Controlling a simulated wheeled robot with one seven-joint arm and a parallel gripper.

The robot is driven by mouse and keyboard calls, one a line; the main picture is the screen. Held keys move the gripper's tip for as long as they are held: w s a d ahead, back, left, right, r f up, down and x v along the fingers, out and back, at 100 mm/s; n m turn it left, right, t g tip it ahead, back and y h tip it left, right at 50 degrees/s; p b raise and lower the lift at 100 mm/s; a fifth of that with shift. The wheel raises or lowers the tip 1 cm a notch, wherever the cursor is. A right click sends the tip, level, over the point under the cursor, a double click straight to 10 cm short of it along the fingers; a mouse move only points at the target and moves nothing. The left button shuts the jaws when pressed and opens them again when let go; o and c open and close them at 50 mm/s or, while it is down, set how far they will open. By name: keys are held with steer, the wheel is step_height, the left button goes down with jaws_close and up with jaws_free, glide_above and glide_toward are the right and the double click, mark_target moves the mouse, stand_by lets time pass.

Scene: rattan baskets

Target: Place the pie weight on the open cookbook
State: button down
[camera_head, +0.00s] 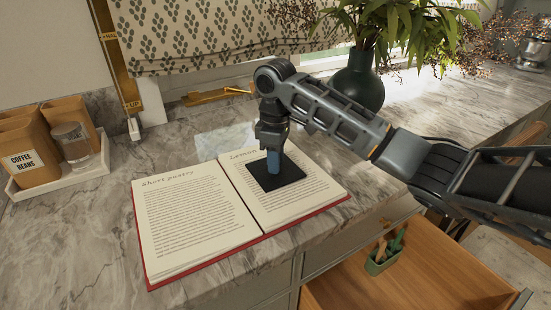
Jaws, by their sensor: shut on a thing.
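The open cookbook (195,225) lies on the marble counter, with a red cover edge and two printed pages. The pie weight (264,183) is a flat black square with a blue upright grip (273,163). It is over the right page and appears to rest on it, though a small gap cannot be ruled out. My gripper (272,148) points down above the right page and is shut on the blue grip. The fingertips cover the top of the grip and part of the page heading.
A white tray (60,181) with coffee containers and a glass jar stands at the left. A dark vase (358,80) with a leafy plant stands behind my arm. Below the counter, an open wooden drawer (400,290) holds a green container (383,260).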

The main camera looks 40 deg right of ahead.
steer(key=c, duration=0.9)
jaws_free()
steer(key=shift+r+p, duration=0.3)
steer(key=shift+r, duration=5.8)
